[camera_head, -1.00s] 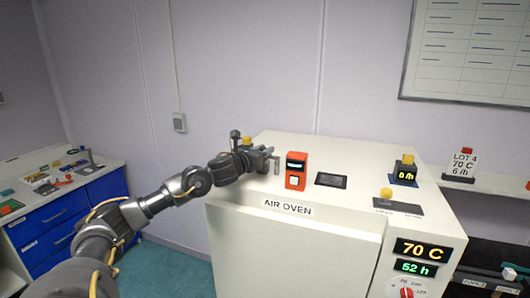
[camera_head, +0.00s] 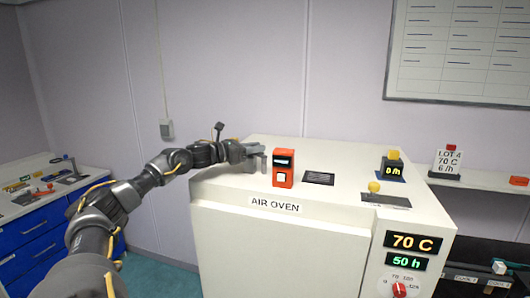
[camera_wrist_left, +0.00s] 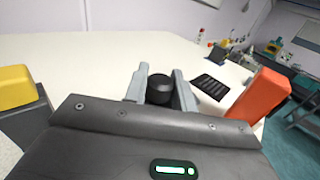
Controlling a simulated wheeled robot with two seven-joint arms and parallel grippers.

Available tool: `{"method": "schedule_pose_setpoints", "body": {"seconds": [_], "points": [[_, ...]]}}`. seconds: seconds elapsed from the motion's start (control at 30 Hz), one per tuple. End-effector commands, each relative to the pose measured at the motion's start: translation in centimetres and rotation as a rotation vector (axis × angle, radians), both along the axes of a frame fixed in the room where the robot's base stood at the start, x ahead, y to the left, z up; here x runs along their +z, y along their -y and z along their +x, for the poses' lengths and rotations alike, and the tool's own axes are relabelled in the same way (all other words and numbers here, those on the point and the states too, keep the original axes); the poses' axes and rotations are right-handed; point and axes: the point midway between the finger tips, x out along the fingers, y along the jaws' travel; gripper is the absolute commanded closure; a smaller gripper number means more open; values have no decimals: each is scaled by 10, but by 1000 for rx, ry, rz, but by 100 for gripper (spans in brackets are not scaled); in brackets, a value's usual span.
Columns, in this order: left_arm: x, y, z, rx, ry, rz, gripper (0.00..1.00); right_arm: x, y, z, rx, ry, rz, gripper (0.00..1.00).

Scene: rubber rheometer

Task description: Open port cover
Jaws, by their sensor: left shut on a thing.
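A round black knob (camera_wrist_left: 160,89) on the white oven top shows between the two fingers in the left wrist view; I take it for the port cover's knob. My left gripper (camera_wrist_left: 159,92) is shut on it. In the head view my left gripper (camera_head: 262,160) reaches low over the left part of the oven top, just left of an orange device (camera_head: 283,168). There the knob is hidden by the fingers, and no opening shows. My right gripper is out of view.
The air oven (camera_head: 280,248) has a dark vent grille (camera_head: 319,178), a yellow ball knob (camera_head: 374,187) and a timer (camera_head: 393,172) on top. The orange device (camera_wrist_left: 259,97) stands close to the right finger. A yellow block (camera_wrist_left: 16,86) is at the left.

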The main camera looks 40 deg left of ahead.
Motion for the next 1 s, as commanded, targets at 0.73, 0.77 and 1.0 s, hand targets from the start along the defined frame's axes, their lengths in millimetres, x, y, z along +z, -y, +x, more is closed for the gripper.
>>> {"method": "schedule_pose_setpoints", "body": {"seconds": [0.73,0.77,1.0], "points": [[0,-7,-4,-14,1,1,53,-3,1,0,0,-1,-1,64],[0,-7,-4,-14,1,1,53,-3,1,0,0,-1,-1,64],[-1,-7,-6,-14,1,2,53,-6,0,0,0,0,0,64]]}}
